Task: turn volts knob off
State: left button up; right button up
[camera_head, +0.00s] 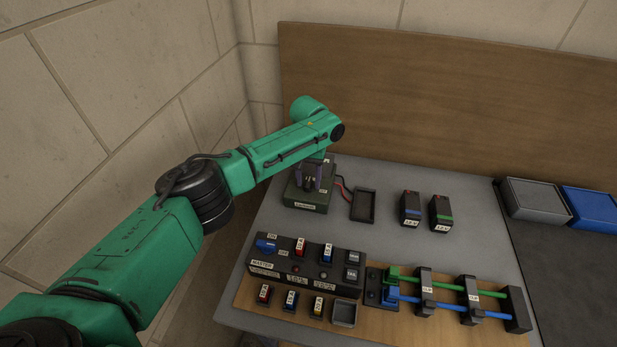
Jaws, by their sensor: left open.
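A small green box (305,201) with a label on its front stands at the back left of the grey table. The label is too small to read. My left gripper (311,184) points down over the top of this box, its fingers apart and close to the top face. The gripper and wrist cover most of that top, so any knob there is hidden, and I cannot tell whether the fingers touch one. A black control panel (309,271) in front carries a blue knob (265,246) with ON marked above it. My right gripper is not in view.
A small black tray (363,206) sits right of the green box, with red and dark wires between. Two labelled blocks (410,210) (441,213) stand further right. Green and blue rods on supports (424,291) lie at front. Grey and blue bins (536,200) (592,209) stand far right.

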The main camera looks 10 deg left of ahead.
pick_arm(q)
jog(key=c, duration=0.3)
jog(key=shift+w, duration=0.1)
grip_shut()
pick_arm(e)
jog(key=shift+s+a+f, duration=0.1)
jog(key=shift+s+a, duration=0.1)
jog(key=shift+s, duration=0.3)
